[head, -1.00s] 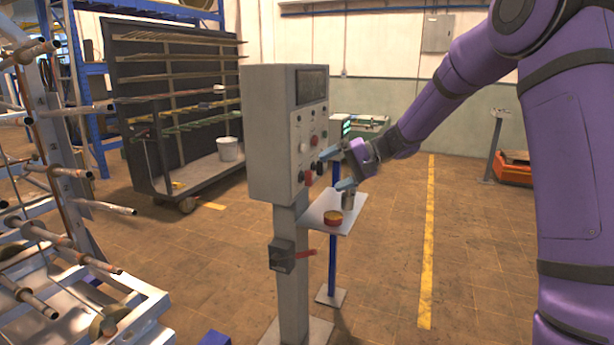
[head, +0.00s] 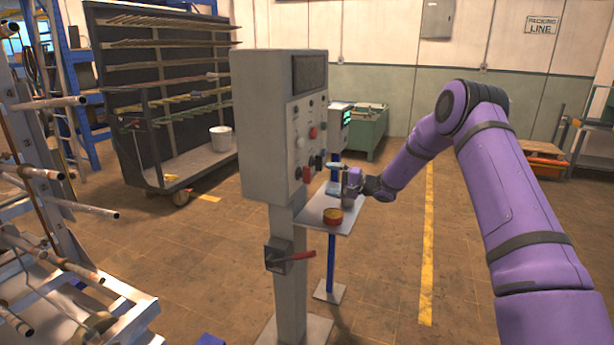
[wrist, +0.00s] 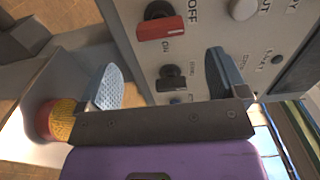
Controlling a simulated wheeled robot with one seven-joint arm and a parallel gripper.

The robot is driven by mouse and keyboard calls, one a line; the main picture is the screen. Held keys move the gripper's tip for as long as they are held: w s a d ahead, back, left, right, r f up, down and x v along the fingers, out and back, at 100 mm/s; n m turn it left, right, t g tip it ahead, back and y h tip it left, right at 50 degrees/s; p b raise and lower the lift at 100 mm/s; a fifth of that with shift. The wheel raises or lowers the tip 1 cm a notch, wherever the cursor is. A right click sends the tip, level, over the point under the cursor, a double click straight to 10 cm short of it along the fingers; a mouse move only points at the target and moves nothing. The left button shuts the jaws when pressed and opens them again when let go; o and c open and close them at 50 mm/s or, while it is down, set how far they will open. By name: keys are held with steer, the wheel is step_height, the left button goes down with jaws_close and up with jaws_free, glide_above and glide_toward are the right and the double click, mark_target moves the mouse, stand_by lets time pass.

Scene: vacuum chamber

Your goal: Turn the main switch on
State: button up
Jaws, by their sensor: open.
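The grey control box (head: 262,130) stands on a post. A red rotary knob (wrist: 160,28) with OFF and ON lettering is on its panel in the wrist view; it also shows low on the panel in the head view (head: 308,174). A black knob (wrist: 170,78) sits below it in the wrist view. A red-handled lever switch (head: 290,256) is on the post below the box. Which of these is the main switch is not labelled legibly. My gripper (head: 338,178) is open and empty in front of the panel's lower part; its fingers (wrist: 162,75) appear apart from the knobs.
A small shelf (head: 318,215) juts out beside the post, under my gripper, with a red and yellow round container (head: 333,216) on it. A pipe rack (head: 60,250) stands at the left. The floor (head: 385,265) right of the shelf is clear.

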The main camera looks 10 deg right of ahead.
mark_target(307, 183)
steer(key=x, duration=0.9)
steer(key=c, duration=0.9)
